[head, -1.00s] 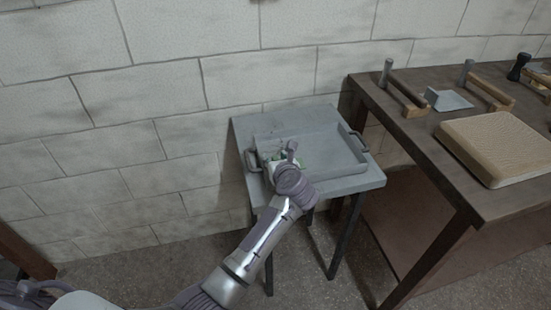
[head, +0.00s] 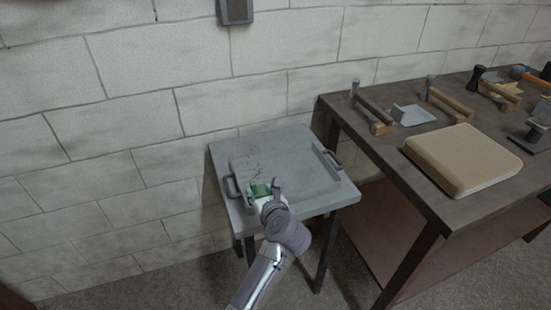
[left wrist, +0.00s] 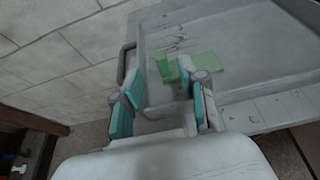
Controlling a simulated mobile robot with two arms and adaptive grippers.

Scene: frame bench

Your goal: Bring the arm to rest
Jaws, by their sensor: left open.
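My left gripper (head: 264,196) is over the near left edge of a grey tray (head: 318,181) on a small grey table. In the left wrist view the gripper (left wrist: 163,98) shows its two teal-padded fingers spread apart with nothing between them. Green pieces (left wrist: 188,67) lie in the tray beyond the fingertips. My right gripper is not in view.
A brown workbench (head: 377,148) stands to the right, holding a tan block (head: 462,160), wooden-handled tools and a grey plate (head: 411,115). A block wall is close behind the small table. A grey box (head: 236,11) hangs on the wall. The tray has a handle (head: 231,187) at its left.

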